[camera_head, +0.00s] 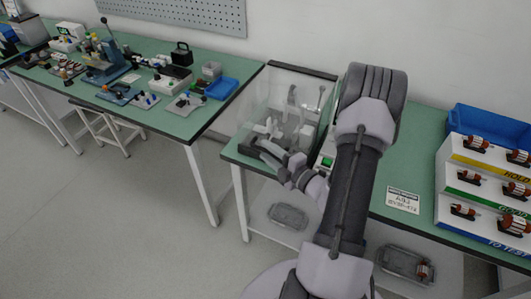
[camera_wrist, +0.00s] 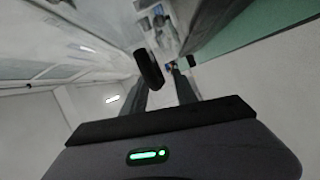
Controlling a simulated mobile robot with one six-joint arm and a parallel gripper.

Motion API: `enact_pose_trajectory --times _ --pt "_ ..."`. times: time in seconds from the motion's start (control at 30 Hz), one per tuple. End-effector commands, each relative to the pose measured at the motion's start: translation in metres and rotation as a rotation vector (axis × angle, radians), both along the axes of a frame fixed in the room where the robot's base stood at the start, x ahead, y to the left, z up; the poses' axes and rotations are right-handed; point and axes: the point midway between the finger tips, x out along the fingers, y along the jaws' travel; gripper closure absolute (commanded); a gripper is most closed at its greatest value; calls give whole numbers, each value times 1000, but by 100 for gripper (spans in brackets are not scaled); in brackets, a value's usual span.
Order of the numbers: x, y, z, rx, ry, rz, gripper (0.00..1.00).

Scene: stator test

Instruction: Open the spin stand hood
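The spin stand's clear hood (camera_head: 303,82) is a see-through box at the left end of the nearer green bench, and it looks down over the stand. Pale parts show through it, partly hidden by my arm. My gripper (camera_head: 262,142) is at the hood's front left, close to its lower front edge. I cannot tell whether it touches the hood. In the wrist view, its two dark fingers (camera_wrist: 166,72) stand apart with a gap between them. A black rounded piece (camera_wrist: 150,69) shows at the left finger; I cannot tell what it is.
A green-lit box (camera_head: 327,162) stands right of the hood, beside my arm. A rack of stators (camera_head: 447,190) and a blue bin (camera_head: 490,122) are at the right. A label card (camera_head: 403,200) lies on the bench.

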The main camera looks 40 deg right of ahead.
Motion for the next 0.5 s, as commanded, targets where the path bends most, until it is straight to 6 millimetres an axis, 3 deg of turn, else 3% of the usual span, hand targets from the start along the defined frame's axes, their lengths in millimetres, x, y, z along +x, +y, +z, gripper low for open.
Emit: enact_pose_trajectory --times 0.13,0.4,0.5 --pt "12 0 -1 -2 -1 1 66" --pt "13 0 0 -1 -1 0 66" --pt "13 0 0 -1 0 0 85"
